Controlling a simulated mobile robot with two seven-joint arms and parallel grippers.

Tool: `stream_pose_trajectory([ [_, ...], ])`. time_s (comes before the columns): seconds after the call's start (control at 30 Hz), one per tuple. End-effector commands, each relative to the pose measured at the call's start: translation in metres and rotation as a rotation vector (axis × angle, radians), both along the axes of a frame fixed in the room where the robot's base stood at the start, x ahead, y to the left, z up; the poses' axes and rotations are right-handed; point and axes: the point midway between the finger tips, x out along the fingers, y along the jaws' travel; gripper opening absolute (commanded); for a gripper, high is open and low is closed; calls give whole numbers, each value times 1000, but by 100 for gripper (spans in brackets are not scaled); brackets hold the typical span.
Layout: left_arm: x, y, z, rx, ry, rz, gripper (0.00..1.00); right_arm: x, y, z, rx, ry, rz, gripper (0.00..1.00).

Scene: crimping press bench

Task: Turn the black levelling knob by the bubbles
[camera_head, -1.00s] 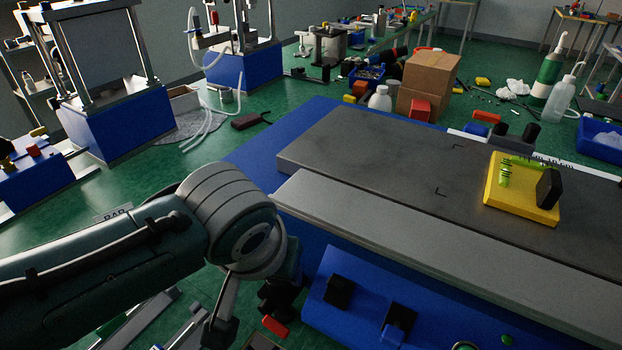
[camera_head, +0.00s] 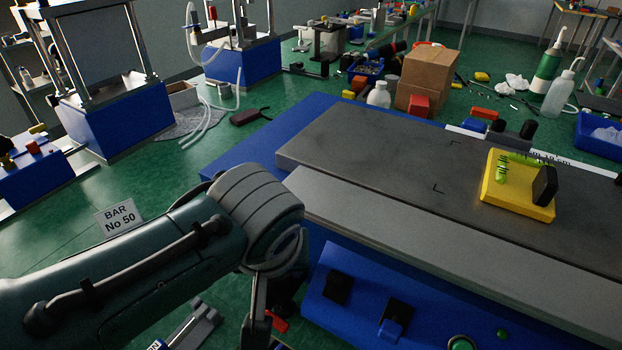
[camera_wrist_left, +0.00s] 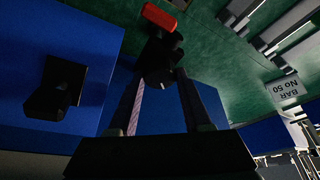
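A yellow level block (camera_head: 505,197) with green bubble vials (camera_head: 503,170) sits on the dark grey plate at the right in the head view. A black upright piece (camera_head: 545,186) stands on its right end. Two black rounded knobs (camera_head: 529,130) stand just behind the block; I cannot tell which black part is the levelling knob. My left arm reaches in from the left, its gripper low by the bench's front and mostly hidden behind the wrist. In the left wrist view, the left gripper (camera_wrist_left: 160,85) has its fingers apart, with nothing visibly held. My right gripper is out of view.
The grey plate (camera_head: 365,160) is mostly clear left of the yellow block. The blue front panel (camera_head: 365,270) carries black switches and a green button. A black part with a red end (camera_wrist_left: 160,17) lies beyond the left fingers. Cardboard boxes (camera_head: 428,72) stand behind.

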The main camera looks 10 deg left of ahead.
Motion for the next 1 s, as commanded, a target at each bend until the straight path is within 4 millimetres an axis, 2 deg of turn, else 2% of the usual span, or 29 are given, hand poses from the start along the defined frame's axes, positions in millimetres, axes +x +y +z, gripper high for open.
stream_pose_trajectory([
  [0.03,0,0,0,0,0,1,53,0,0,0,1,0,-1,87],
  [0.27,0,0,0,0,0,0,79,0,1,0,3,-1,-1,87],
  [0.57,-1,0,3,-1,0,-1,79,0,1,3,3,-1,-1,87],
  [0.67,-5,-1,14,-1,0,-2,79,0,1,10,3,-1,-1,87],
  [1.0,-27,-7,70,-2,-2,-1,79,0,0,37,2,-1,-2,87],
])
